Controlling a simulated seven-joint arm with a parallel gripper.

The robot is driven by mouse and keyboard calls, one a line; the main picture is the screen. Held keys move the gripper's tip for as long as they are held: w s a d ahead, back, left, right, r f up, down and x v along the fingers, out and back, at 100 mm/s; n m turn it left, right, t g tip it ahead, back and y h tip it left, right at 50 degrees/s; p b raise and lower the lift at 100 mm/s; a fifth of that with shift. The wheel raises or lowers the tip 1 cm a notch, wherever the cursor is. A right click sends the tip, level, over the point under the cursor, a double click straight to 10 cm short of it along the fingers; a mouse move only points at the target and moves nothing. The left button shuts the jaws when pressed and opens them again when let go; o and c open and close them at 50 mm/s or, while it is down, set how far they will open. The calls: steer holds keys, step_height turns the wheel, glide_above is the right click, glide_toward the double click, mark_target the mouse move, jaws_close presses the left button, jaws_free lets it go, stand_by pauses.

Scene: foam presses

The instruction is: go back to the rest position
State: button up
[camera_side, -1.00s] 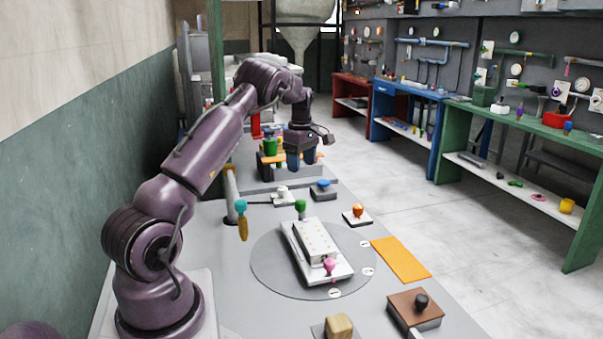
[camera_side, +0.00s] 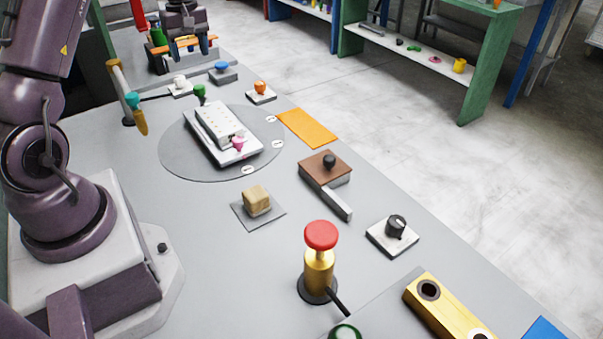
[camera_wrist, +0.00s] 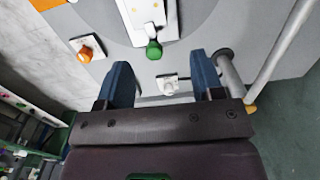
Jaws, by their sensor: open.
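My gripper (camera_wrist: 163,80) is open, its two blue fingers spread wide with nothing held between them. In the wrist view a small white knob on a white base (camera_wrist: 169,86) shows in the gap between the fingers; whether they are level with it I cannot tell. In the side view my purple wrist (camera_side: 185,18) is at the top left, cut by the frame's upper edge, in front of or over the orange rack (camera_side: 184,43). The full arm pose is not visible.
A round plate (camera_side: 180,160) carries a white block (camera_side: 217,122) with a pink knob (camera_side: 239,144). Around it are a green knob (camera_side: 199,92), an orange knob (camera_side: 260,87), a blue button (camera_side: 221,67) and a hanging teal-and-yellow tool (camera_side: 137,112). A red-topped gold button (camera_side: 320,260) stands nearer.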

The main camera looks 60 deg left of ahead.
steer(key=s+d+r+m+t, duration=0.1)
steer(key=d+r+m, duration=0.4)
steer(key=d, duration=0.5)
steer(key=s+d+r+m+t, duration=0.15)
steer(key=d+r+m, duration=0.3)
steer(key=d, duration=0.55)
steer(key=s+d+r+m+t, duration=0.3)
steer(key=s+d+m, duration=0.5)
steer(key=d, duration=0.6)
steer(key=shift+s+d+r, duration=0.3)
steer(key=shift+s+r, duration=0.2)
steer(key=shift+s, duration=0.25)
steer(key=shift+m, duration=0.25)
